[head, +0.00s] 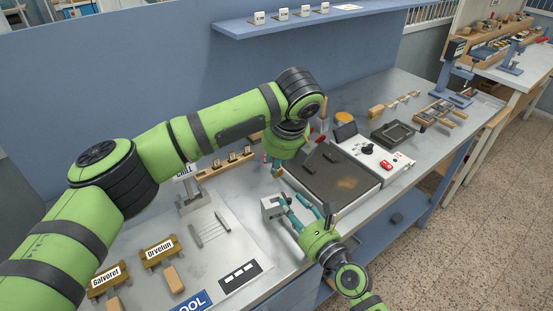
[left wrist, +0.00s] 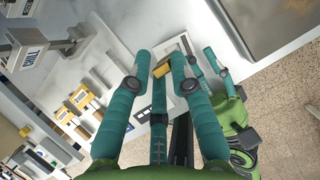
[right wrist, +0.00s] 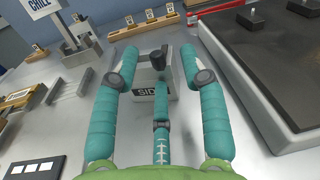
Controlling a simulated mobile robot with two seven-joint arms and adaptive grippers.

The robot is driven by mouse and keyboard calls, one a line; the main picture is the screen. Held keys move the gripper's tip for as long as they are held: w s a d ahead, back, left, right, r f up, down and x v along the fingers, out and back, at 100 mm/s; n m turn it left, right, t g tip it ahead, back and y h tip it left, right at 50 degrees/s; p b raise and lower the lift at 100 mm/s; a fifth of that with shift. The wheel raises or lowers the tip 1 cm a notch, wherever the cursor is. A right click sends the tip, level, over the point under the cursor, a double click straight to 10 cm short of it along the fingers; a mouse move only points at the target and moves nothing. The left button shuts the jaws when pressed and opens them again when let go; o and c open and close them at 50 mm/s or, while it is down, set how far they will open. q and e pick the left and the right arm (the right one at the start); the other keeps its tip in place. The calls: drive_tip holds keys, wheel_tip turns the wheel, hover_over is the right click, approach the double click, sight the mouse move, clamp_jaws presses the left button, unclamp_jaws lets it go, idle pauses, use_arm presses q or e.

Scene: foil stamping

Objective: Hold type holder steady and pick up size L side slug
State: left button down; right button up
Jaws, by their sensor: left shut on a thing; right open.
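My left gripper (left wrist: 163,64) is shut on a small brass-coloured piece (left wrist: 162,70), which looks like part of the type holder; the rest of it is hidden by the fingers. In the head view my left arm covers most of this gripper. A small grey box labelled "SIDE" (right wrist: 145,92) stands on the bench and shows in the head view (head: 271,208) as a pale block. My right gripper (right wrist: 160,72) is open at this box, its fingers spread around and above it; it also shows in the head view (head: 300,212). No size L slug can be made out.
A hot plate unit (head: 322,178) stands just right of the box. A wooden rack with small cards (head: 228,162) is behind. Name signs (head: 160,250), a pale grey mat and a dark slotted strip (head: 240,276) lie to the left. The bench's front edge is near my right gripper.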

drive_tip(key=v, duration=1.2)
